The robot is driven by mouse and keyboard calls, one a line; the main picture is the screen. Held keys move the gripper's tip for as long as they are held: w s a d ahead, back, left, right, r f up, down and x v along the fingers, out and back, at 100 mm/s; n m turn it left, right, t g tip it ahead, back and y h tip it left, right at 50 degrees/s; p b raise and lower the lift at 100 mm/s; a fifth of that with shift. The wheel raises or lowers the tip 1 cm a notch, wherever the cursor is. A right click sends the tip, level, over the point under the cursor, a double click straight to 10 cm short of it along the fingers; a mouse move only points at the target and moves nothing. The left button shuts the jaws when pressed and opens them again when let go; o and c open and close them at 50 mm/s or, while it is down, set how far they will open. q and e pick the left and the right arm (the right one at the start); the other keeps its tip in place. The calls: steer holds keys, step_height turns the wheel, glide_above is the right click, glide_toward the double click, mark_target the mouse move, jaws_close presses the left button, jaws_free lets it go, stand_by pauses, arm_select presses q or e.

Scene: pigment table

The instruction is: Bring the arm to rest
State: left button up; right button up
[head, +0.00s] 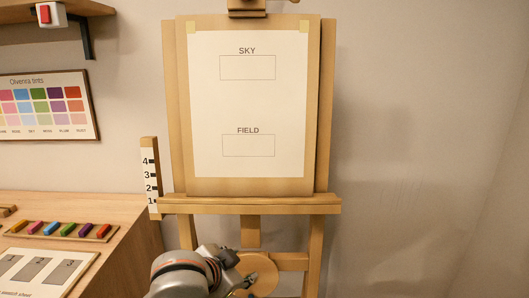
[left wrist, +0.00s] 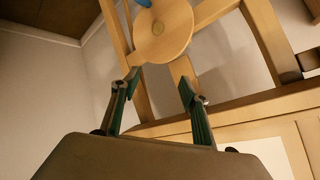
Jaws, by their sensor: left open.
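My left arm (head: 185,272) comes in at the bottom of the head view, low in front of the easel (head: 250,204). The left gripper's two fingers (left wrist: 159,88) show in the left wrist view, spread apart with nothing between them. Beyond them is a round wooden disc (left wrist: 162,32), which also shows beside my arm in the head view (head: 264,272). I cannot tell whether the fingers touch it. My right gripper is in neither view.
The easel carries a sheet (head: 249,105) with empty SKY and FIELD boxes. At left, a wooden table (head: 125,211) holds a tray (head: 103,239) of several coloured sticks and a numbered card (head: 84,258). A numbered post (head: 150,178) stands beside the easel. Right of the easel is clear.

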arm_select(q)
steer(key=s+a+f+n+g+y, duration=0.1)
steer(key=s+a+f+n+y, duration=0.1)
steer(key=s+a+f, duration=0.5)
steer(key=s+a+f+n+y, duration=0.1)
steer(key=s+a+f+y, duration=0.1)
steer(key=s+a+f, duration=0.6)
steer(key=s+a+f+g+y, duration=0.1)
steer(key=s+a+f+y, duration=0.1)
steer(key=s+a, duration=0.5)
steer(key=s+a+f+g+y, duration=0.15)
steer(key=s+a, duration=0.25)
steer(key=a, duration=0.5)
steer(key=w+d+f+n+t+h, duration=0.1)
steer(key=d+f+n+t+h, duration=0.2)
steer(key=d+f, duration=1)
steer(key=d+t+h, duration=0.1)
steer(key=d+h, duration=0.2)
steer(key=shift+w+d+f, duration=0.25)
steer(key=shift+w+d, duration=0.15)
